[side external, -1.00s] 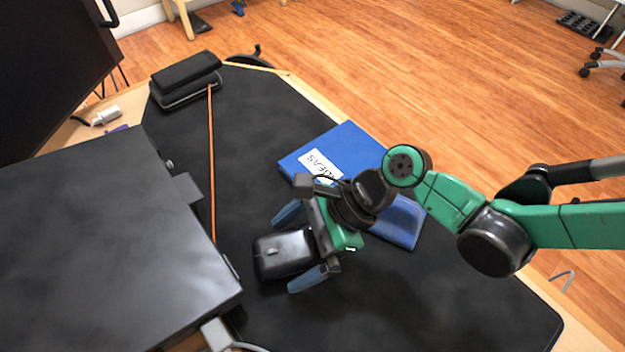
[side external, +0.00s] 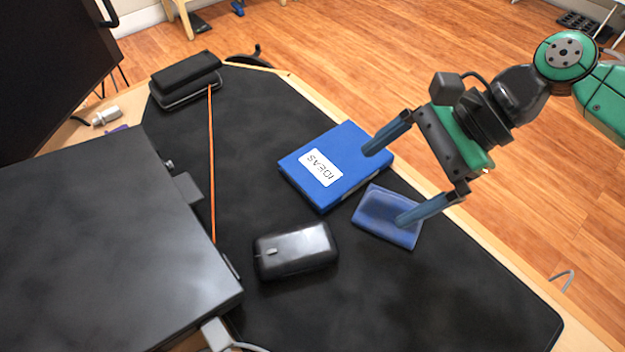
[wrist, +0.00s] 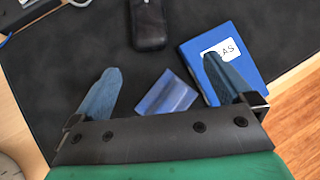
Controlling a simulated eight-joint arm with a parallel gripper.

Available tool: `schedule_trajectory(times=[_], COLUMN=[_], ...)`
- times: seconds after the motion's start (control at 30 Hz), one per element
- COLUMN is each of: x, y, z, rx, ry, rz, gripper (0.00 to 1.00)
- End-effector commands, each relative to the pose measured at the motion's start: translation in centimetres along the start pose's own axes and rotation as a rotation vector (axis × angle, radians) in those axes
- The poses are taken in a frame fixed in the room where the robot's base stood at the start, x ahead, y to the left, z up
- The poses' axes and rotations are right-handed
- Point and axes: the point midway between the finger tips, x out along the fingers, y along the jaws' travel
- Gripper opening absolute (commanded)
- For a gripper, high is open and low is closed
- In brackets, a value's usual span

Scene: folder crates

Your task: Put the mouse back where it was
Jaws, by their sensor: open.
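The black mouse (side external: 297,251) lies on the dark desk mat (side external: 400,310), in front of the blue folder and left of a smaller blue item. In the wrist view the mouse (wrist: 148,24) shows at the top centre, ahead of the fingers. My gripper (side external: 392,183) is open and empty, its two blue fingers spread wide. It is to the right of the mouse, apart from it, with its fingers over the area of the blue items. In the wrist view my gripper (wrist: 160,88) has nothing between its fingertips except the view of the mat and the small blue item below.
A blue folder labelled IDEAS (side external: 345,155) and a smaller blue item (side external: 388,217) lie right of the mouse. A large black box (side external: 100,240) stands at the left. An orange cord (side external: 211,160) crosses the mat towards a black case (side external: 186,75). The front mat is clear.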

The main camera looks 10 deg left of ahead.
Motion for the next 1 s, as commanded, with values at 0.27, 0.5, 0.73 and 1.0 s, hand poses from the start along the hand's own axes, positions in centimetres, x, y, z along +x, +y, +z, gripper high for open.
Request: schedule_trajectory(times=[0.27, 0.5, 0.73, 1.0], x=[-11.4, -18.1, -20.2, -20.3], y=[2.5, 8.0, 10.7, 10.9], z=[-7.9, -13.7, -15.8, -15.9], rx=[-0.561, -1.004, -1.184, -1.200], ry=[0.468, 0.913, 1.080, 1.090], rz=[-0.178, 0.003, 0.184, 0.201], gripper=[1.00, 1.00, 1.00, 1.00])
